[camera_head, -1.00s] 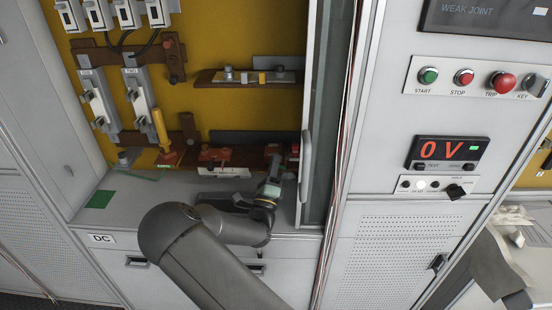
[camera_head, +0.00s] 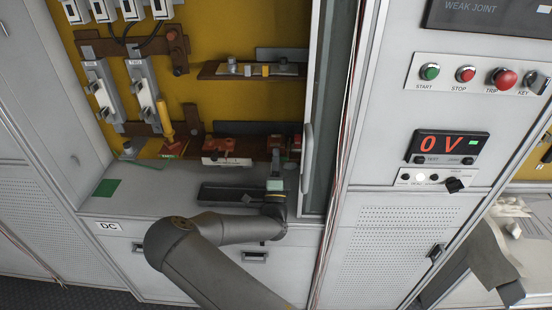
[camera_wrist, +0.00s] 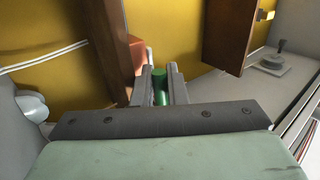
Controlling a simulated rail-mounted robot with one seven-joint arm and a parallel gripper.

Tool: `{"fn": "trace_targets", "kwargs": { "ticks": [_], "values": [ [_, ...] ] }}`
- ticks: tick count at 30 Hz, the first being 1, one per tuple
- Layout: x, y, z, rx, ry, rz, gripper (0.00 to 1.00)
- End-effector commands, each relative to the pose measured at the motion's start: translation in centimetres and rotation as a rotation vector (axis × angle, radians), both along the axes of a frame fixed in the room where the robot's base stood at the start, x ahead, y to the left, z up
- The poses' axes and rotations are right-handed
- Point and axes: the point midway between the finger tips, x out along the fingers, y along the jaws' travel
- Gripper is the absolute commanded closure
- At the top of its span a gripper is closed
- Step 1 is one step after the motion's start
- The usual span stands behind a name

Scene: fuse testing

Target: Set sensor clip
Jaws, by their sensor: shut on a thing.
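My gripper (camera_wrist: 160,80) is shut on a green cylinder (camera_wrist: 160,87), which stands between its two fingers in the wrist view. I take this to be the sensor clip's grip; the rest of it is hidden. In the head view, my gripper (camera_head: 275,166) is low in the open cabinet, near its right side, pointing at the back panel. A red block (camera_wrist: 140,58) on a brown bar lies just beyond the fingers; I cannot tell whether they touch. In the head view, a red-topped fixture (camera_head: 218,144) sits left of my gripper.
A yellow handle (camera_head: 164,120) stands at the left inside the cabinet. A brown shelf (camera_head: 225,72) with small posts is above. The open glass door (camera_head: 315,120) stands close on the right. The grey ledge (camera_head: 150,200) is mostly bare. The display (camera_head: 447,147) reads 0 V.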

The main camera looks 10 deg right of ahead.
Motion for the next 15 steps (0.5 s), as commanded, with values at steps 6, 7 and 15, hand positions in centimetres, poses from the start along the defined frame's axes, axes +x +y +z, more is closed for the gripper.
{"fn": "trace_targets", "kwargs": {
  "ticks": [6,7,15],
  "values": [
    [-0.03,-0.03,-0.09,0.000,0.002,-0.001,0.79],
    [-0.03,-0.03,-0.09,0.000,0.002,-0.001,0.71],
    [0.01,-0.03,-0.12,0.001,0.003,-0.001,0.70]
  ]
}}
